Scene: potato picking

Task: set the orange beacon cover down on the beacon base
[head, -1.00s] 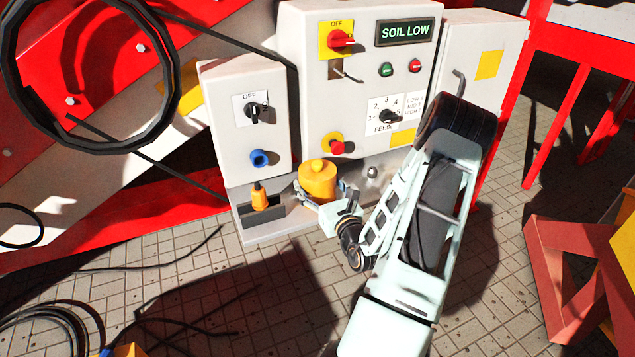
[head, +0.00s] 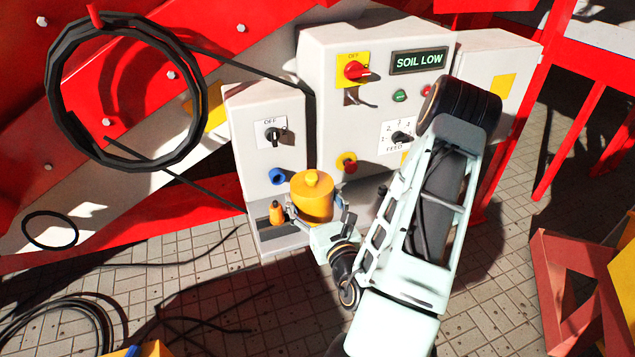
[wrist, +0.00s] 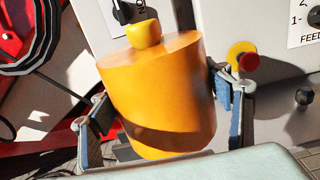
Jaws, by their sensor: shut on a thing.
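The orange beacon cover (head: 312,200) is a short, wide cylinder with a small knob on top. My gripper (head: 317,213) is shut on it, with a finger on either side. In the wrist view the cover (wrist: 160,95) fills the middle between the finger pads and tilts slightly. It appears held above the metal ledge in front of the control boxes, though the gap below is hidden. I cannot make out the beacon base for certain. A small dark knob (wrist: 303,97) stands right of the cover in the wrist view, and I cannot tell whether it is the base.
The grey control box (head: 325,130) with a red stop button (head: 346,163) stands close behind the cover. A smaller box (head: 262,110) with a blue socket (head: 278,176) is left of it.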

